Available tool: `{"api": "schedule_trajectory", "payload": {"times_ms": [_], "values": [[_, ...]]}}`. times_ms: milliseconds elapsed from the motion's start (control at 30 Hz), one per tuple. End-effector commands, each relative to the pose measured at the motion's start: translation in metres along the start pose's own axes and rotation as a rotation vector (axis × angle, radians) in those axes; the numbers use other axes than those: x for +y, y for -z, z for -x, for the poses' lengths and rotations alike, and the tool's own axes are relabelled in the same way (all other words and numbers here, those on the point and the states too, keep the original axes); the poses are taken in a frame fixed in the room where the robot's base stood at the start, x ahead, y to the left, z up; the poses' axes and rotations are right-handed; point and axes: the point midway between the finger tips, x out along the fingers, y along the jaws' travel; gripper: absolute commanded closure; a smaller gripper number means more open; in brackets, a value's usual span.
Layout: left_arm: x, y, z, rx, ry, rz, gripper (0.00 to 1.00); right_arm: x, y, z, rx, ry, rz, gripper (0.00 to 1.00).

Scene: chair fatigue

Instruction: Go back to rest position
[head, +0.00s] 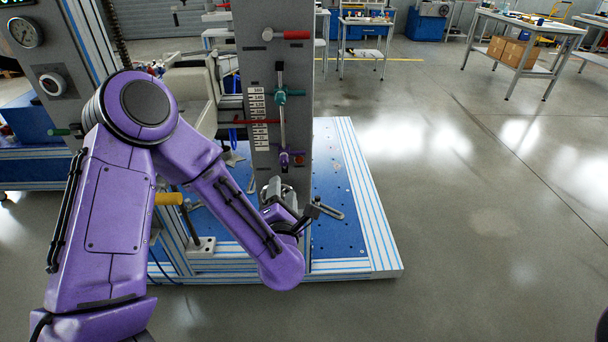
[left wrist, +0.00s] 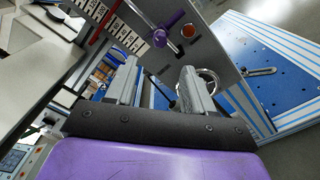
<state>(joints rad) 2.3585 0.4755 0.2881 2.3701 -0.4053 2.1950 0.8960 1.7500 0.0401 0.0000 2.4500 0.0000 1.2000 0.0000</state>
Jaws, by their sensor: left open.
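My purple left arm comes in from the left in the head view, bent at the elbow. Its gripper (head: 275,188) is in front of the lower part of a grey upright panel (head: 268,70), above a blue perforated base plate (head: 335,185). In the left wrist view the two grey fingers (left wrist: 158,75) stand apart with nothing held between them. A purple knob (head: 284,158) on the panel's rod is just above the gripper; it also shows beyond the fingers in the left wrist view (left wrist: 160,38). My right gripper is not in view.
The panel carries a teal knob (head: 281,95), a red-handled lever (head: 290,35) and a scale strip (head: 258,118). A yellow handle (head: 169,199) is close to my forearm. Grey floor (head: 470,230) is open on the right; workbenches (head: 525,28) stand far back.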

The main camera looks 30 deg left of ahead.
Motion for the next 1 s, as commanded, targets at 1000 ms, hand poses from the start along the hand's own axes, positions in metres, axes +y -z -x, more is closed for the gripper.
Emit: {"api": "schedule_trajectory", "payload": {"times_ms": [1000], "values": [[-0.132,0.264,0.240,-0.561,1.326,-1.914,0.47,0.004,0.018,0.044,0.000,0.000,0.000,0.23]]}}
